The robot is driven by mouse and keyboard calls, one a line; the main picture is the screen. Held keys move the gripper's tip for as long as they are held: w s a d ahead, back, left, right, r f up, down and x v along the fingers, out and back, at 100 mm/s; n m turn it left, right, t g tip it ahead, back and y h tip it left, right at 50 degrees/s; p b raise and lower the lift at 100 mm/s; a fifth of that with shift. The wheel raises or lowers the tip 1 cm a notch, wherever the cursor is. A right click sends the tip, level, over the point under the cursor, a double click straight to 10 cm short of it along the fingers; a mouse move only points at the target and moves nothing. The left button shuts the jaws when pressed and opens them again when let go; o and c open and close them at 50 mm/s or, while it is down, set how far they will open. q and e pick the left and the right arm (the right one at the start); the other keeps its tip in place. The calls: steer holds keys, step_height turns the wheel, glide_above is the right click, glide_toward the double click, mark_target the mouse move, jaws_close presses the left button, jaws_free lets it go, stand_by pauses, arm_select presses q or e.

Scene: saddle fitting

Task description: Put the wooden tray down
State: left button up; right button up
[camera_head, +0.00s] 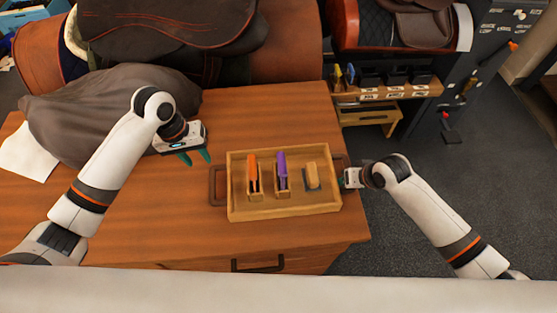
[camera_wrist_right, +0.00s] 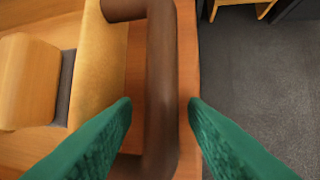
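The wooden tray (camera_head: 285,213) appears to rest flat on the wooden table (camera_head: 130,222), near its right front corner. It has a brown handle at each end and holds an orange tool (camera_head: 252,172), a purple tool (camera_head: 282,170) and a wooden block with a grey underside (camera_head: 312,176). My left gripper (camera_head: 198,160) is open and empty, up and left of the tray's left handle (camera_head: 215,186). My right gripper (camera_head: 343,179) is at the right handle. In the right wrist view its green fingers (camera_wrist_right: 160,102) stand apart on either side of the right handle (camera_wrist_right: 162,70), with gaps showing.
A grey cloth-covered bundle (camera_head: 90,110) and a brown saddle (camera_head: 170,30) fill the back left. A white sheet (camera_head: 30,152) lies at the left edge. A shelf with small black boxes (camera_head: 395,78) stands beyond the right edge. The table left of the tray is clear.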

steer(key=shift+s+d+r, duration=0.1)
steer(key=shift+r, duration=0.2)
arm_select(q)
steer(key=shift+r, duration=0.35)
arm_select(e)
steer(key=v, duration=1.1)
steer(key=shift+r, duration=0.2)
steer(key=shift+s, duration=0.1)
